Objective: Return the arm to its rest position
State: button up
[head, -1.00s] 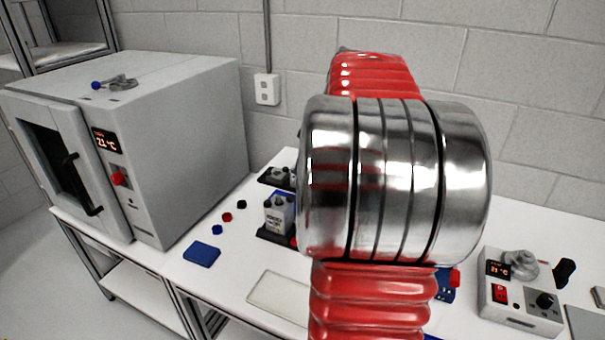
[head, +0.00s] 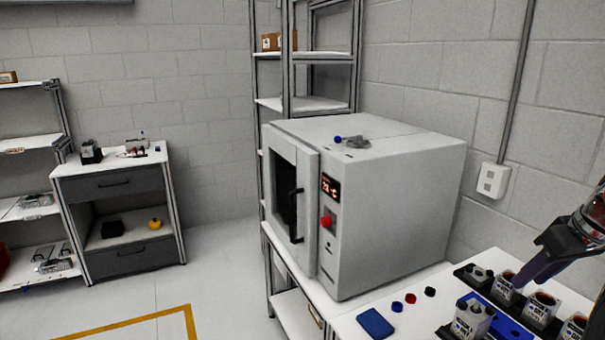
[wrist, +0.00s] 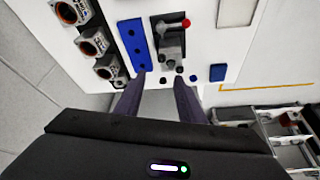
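My gripper (head: 533,272) hangs at the right edge of the head view, above the white bench, with part of my arm behind it. In the wrist view my gripper (wrist: 161,80) shows two dark fingers spread apart with nothing held between them. Beyond the fingertips lies a grey servo-like unit (wrist: 172,48) on a dark holder with a red knob. Most of my arm is outside the head view.
A grey oven (head: 385,200) with a lit display stands left of the bench parts. A blue pad (head: 375,323) and small caps lie near it. A drawer cabinet (head: 120,187) and shelves stand at the far left. Open floor (head: 215,270) lies between.

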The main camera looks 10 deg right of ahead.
notch_tip(320, 180, down, 4)
jog(key=s+a+m, duration=0.1)
jog(key=s+m, duration=0.1)
jog(key=m, duration=0.2)
jog(key=s+a+f+n, duration=0.1)
jog(key=s+a, duration=0.1)
jog(key=a, duration=1)
jog(key=s+a+f+n, duration=0.1)
jog(key=s+a, duration=0.1)
jog(key=a, duration=1.1)
jog(key=s+a+f+n+t, duration=0.1)
jog(key=s+a+n, duration=0.1)
jog(key=a, duration=1)
jog(key=shift+s+a, duration=0.35)
jog(key=shift+s, duration=0.15)
